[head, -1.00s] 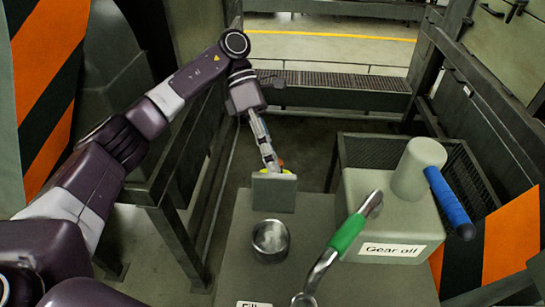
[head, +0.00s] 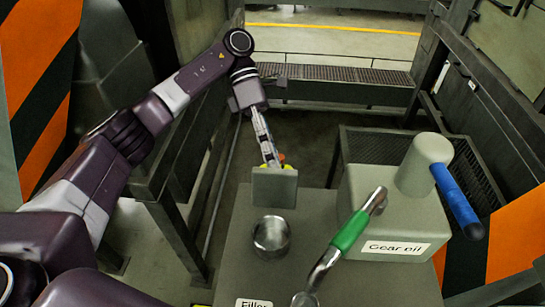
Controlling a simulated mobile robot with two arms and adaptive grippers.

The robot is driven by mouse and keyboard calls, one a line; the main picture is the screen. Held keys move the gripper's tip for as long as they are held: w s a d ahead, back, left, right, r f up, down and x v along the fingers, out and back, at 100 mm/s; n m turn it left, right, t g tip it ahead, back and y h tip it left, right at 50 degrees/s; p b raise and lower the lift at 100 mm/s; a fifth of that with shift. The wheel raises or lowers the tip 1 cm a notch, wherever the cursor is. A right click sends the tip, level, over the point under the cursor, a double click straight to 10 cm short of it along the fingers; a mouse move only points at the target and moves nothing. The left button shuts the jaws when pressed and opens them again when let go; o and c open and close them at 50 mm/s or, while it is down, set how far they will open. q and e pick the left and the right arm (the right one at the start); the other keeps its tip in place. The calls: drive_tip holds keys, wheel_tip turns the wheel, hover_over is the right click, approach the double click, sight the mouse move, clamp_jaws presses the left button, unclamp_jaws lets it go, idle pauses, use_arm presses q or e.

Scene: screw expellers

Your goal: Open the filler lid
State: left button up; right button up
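The filler lid (head: 275,187) is a grey square plate standing upright at the back edge of a round metal filler neck (head: 272,236). The neck's opening is uncovered and faces up. A "Filler" label (head: 254,303) sits in front of it, cut by the lower edge. My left gripper (head: 271,163) is just behind the lid's upper edge, its fingertips partly hidden by the lid. Whether it touches the lid or is open or shut cannot be made out. My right gripper is not in view.
A lever with a green grip (head: 351,231) rises right of the filler neck. A grey "Gear oil" box (head: 382,215) with a cylinder and a blue handle (head: 456,198) stands at the right. Railings and posts enclose the back and left.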

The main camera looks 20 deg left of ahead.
use_arm(q)
drive_tip(key=shift+r, duration=0.15)
idle(0.5)
drive_tip(key=v, duration=0.7)
drive_tip(key=shift+a+r, duration=0.15)
drive_tip(key=shift+r, duration=0.05)
idle(0.4)
drive_tip(key=shift+w, duration=0.1)
idle(0.4)
